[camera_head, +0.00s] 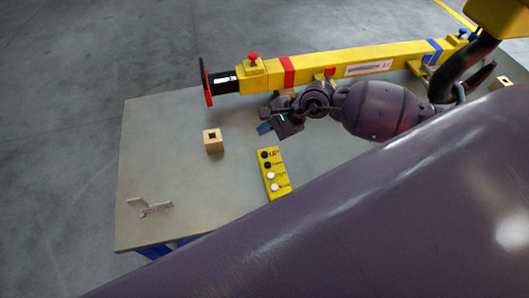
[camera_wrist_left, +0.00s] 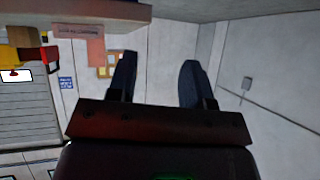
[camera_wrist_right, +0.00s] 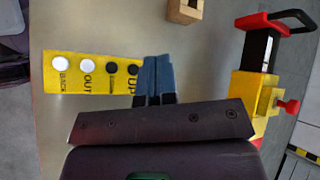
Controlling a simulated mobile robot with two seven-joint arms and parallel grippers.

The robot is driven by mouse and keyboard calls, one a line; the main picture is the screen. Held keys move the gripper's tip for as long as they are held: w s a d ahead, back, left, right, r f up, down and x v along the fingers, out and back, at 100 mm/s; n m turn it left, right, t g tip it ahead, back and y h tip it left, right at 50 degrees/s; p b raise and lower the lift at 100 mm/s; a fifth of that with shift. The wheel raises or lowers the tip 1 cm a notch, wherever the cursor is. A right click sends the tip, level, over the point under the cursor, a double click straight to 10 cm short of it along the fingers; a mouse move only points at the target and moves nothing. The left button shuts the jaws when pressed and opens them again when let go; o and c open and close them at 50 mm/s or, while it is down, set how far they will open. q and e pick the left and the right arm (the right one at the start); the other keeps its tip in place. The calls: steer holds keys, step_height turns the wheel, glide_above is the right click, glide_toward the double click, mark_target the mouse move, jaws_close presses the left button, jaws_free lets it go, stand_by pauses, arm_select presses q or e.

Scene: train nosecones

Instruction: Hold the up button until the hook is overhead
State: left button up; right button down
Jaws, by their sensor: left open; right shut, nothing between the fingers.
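The yellow control box (camera_head: 278,186) lies on the table with two black and two white buttons. Its up button (camera_head: 264,155) is the black one at the far end. My right gripper (camera_head: 264,128) is shut and empty, its blue fingertips just beyond that end. In the right wrist view the up button (camera_wrist_right: 133,69) shows right beside the fingertips (camera_wrist_right: 158,72); I see no clear contact. The dark hook (camera_head: 483,75) hangs under a yellow block (camera_head: 500,15) at the upper right, near the beam's right end. My left gripper (camera_wrist_left: 158,80) is open and empty, seen only in its wrist view.
A long yellow beam (camera_head: 340,68) with red and blue bands lies along the table's far side. A small wooden block (camera_head: 213,141) and a metal bracket (camera_head: 150,207) stand on the grey table (camera_head: 150,130). My own purple arm link covers the lower right.

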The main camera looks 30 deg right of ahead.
mark_target(265, 155)
step_height(265, 155, down, 8)
steer(key=b, duration=0.4)
steer(key=shift+f+b, duration=0.3)
steer(key=shift+b, duration=0.25)
arm_select(q)
steer(key=f, duration=0.1)
steer(key=w+f, duration=0.1)
steer(key=f, duration=0.1)
steer(key=shift+w+f, duration=0.2)
steer(key=shift+d+r, duration=0.1)
steer(key=shift+r, duration=0.1)
steer(key=shift+s+f, duration=0.1)
steer(key=shift+f, duration=0.1)
arm_select(e)
steer(key=shift+f, duration=0.1)
stand_by(0.7)
arm_select(q)
steer(key=shift+f+b, duration=0.35)
steer(key=shift+b, duration=0.05)
arm_select(e)
steer(key=shift+f, duration=0.35)
